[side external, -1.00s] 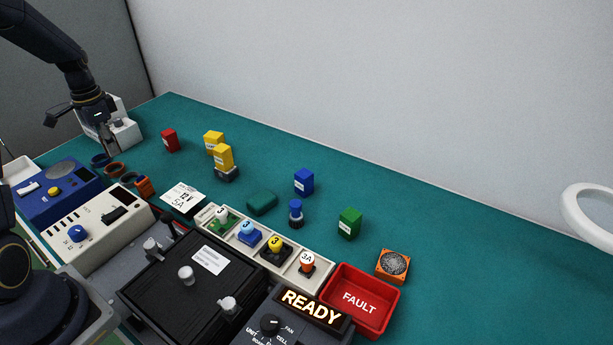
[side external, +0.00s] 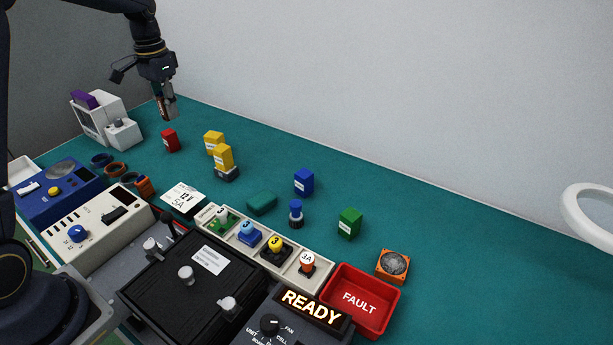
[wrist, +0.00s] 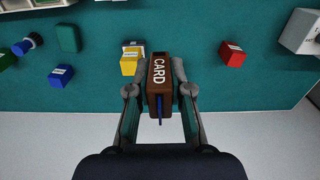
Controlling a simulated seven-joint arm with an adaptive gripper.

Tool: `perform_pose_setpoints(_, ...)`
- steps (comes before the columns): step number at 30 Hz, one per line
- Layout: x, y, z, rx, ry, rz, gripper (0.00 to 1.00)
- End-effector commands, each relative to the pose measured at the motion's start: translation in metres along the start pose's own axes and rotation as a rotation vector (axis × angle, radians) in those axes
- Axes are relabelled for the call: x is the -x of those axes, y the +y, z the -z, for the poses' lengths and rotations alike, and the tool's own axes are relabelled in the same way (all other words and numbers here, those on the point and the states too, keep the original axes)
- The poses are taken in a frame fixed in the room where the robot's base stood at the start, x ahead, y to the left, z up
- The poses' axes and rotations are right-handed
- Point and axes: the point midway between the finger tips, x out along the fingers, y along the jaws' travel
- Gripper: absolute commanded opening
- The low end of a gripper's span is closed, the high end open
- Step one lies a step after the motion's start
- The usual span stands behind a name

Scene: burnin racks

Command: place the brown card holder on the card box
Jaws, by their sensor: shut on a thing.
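The brown card holder (wrist: 159,98) carries white letters reading CARD, and a thin blue piece sticks out of its lower end in the wrist view. My gripper (wrist: 161,70) is shut on it, one finger on each long side. In the side view my gripper (side external: 166,112) holds the card holder (side external: 160,106) above the back left of the bench, up and behind the red block (side external: 170,141). No thing in view is clearly labelled as the card box, so I cannot tell which it is.
A white device (side external: 97,117) with a purple piece (side external: 85,99) stands at the back left. Yellow blocks (side external: 223,157), a blue block (side external: 304,181) and a green block (side external: 349,223) stand mid-bench. A red FAULT tray (side external: 361,300) is at the front. The right of the bench is clear.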

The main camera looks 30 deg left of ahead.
Motion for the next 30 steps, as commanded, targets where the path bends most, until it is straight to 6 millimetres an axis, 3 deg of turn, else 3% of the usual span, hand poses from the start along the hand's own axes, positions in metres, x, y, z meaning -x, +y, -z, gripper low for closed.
perform_pose_setpoints(4, -0.007, 0.006, 0.017, -0.024, -0.003, 0.0, 0.0)
perform_pose_setpoints(14, -0.044, -0.018, 0.091, -0.025, -0.002, 0.0, 0.0)
perform_pose_setpoints(18, -0.074, -0.025, 0.114, -0.024, -0.004, -0.001, 0.0)
perform_pose_setpoints(21, -0.088, -0.029, 0.126, -0.024, -0.002, -0.001, 0.0)
perform_pose_setpoints(30, -0.105, -0.032, 0.138, -0.024, -0.002, -0.001, 0.0)
